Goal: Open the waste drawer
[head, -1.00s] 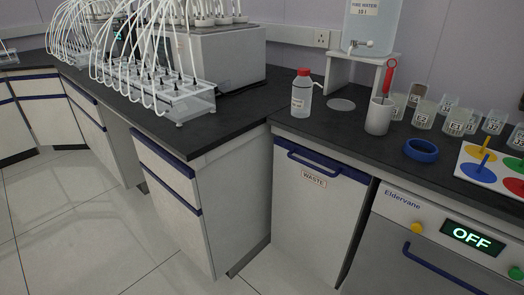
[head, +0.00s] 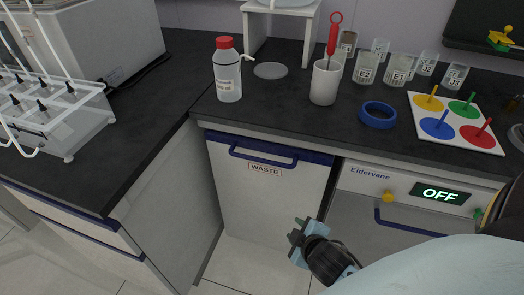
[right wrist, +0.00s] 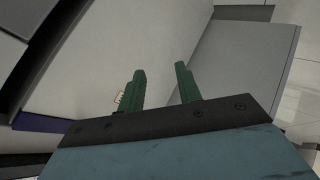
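The waste drawer (head: 262,205) is a pale front panel with a blue top band, a blue bar handle (head: 263,157) and a WASTE label (head: 265,169). My left gripper is not in view.
The Eldervane appliance (head: 400,220), reading OFF, with a blue handle, adjoins the drawer on the right. A cabinet (head: 165,215) juts forward on the left.

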